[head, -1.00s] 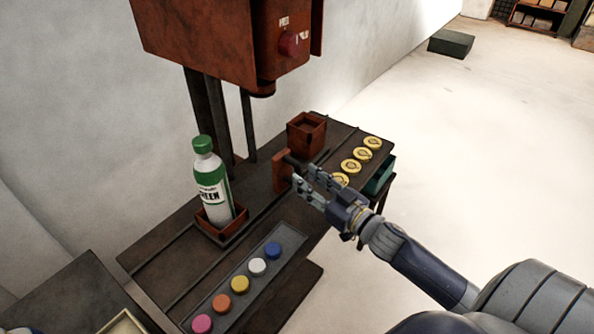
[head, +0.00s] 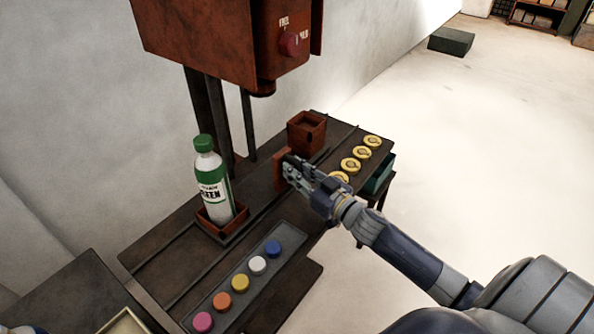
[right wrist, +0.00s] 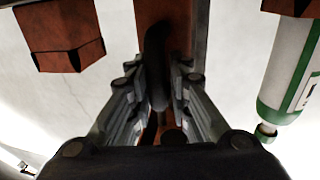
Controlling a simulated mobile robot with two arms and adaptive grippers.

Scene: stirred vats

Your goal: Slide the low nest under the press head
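The low nest (head: 215,227) is a shallow reddish-brown holder with a white and green bottle (head: 211,182) upright in it. The press head (head: 262,90) hangs under a rusty red housing, above and to the right of the bottle. A reddish upright plate (head: 279,168) with a dark handle (right wrist: 157,70) stands between the low nest and a taller red box-like nest (head: 306,134). My right gripper (head: 289,169) is at this plate; its fingers lie on both sides of the handle and look closed on it. My left gripper is not in view.
A tray (head: 255,275) with several coloured caps lies in front of the low nest. Several yellow discs (head: 350,165) lie at the right of the bench. A green box (head: 378,178) sits at the bench's right edge. Dark rails (head: 165,250) run along the bench.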

